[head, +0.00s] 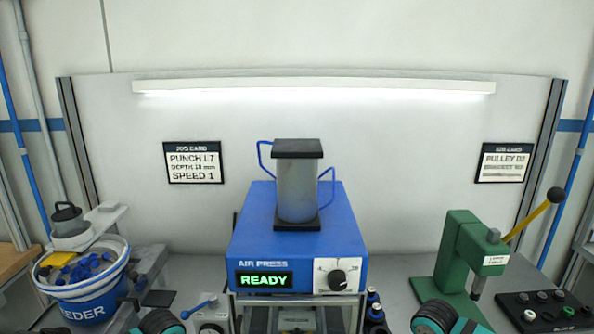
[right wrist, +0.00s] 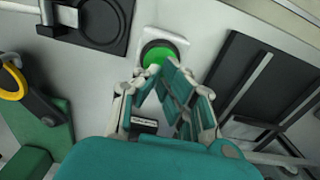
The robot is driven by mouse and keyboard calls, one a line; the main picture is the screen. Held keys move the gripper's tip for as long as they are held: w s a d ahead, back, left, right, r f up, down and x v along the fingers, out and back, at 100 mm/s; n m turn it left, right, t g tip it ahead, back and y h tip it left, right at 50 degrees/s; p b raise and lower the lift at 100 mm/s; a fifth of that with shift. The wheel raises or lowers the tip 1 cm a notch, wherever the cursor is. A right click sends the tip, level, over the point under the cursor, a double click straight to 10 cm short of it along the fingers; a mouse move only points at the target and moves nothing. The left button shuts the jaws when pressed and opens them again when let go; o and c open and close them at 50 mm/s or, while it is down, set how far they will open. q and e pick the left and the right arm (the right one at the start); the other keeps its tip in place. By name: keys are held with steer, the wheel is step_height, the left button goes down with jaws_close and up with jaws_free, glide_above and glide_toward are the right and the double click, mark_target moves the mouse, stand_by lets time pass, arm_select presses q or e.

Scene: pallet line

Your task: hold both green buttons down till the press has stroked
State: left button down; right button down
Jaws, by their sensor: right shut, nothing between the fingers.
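The blue air press (head: 297,235) stands in the middle of the head view. Its green display (head: 264,280) reads READY, with a black dial (head: 338,280) beside it. One green button (right wrist: 156,54) in a dark ring shows in the right wrist view. My right gripper (right wrist: 162,68) is shut and empty, with its fingertips at the button's lower edge in the picture. I cannot tell whether they touch it or press it. The other green button is not seen for certain. My left gripper is out of view; only arm parts show at the head view's bottom edge.
A blue feeder bucket (head: 85,305) with blue parts stands at left. A green lever press (head: 470,250) with a yellow handle and a black knob panel (head: 545,310) stand at right. Job cards (head: 194,163) hang on the back wall.

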steer(key=shift+f, duration=1.2)
stand_by(0.4)
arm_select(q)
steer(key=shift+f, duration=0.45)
arm_select(e)
steer(key=shift+f, duration=0.45)
stand_by(2.1)
